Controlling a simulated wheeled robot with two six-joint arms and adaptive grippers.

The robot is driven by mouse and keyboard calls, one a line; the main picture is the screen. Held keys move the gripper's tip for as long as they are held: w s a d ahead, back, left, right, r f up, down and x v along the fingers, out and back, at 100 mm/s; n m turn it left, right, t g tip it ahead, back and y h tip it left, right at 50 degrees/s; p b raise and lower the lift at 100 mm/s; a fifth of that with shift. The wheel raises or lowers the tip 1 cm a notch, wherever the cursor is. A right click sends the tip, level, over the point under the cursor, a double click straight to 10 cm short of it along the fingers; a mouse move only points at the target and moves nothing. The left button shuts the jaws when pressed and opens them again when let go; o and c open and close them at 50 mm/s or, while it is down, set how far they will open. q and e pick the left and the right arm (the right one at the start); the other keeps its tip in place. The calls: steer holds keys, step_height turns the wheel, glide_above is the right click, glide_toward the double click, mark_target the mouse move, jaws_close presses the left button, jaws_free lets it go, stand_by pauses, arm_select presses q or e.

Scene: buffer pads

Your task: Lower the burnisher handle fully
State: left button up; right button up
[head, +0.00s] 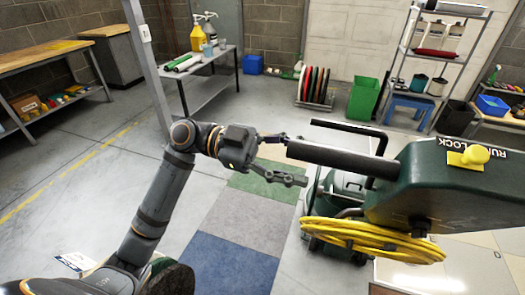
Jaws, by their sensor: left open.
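The burnisher's handle head is a dark green housing (440,195) with a yellow knob (470,156) and RUN and LOCK lettering, at the right of the head view. A thick black grip (340,158) sticks out from it to the left, raised above the green machine body (340,190). My left gripper (294,160) is open at the grip's left end, one finger above and one below in the picture. I cannot tell whether it touches the grip. My right gripper is not in view.
A coiled yellow cable (375,238) hangs below the housing. A thin black bar (350,128) lies behind the grip. Coloured pads stand in a rack (315,88) near the back wall, beside a green bin (363,98). Carpet squares (240,218) cover the floor in front.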

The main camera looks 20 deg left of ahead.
arm_select(q)
steer(key=a, duration=0.7)
steer(key=shift+d, duration=0.1)
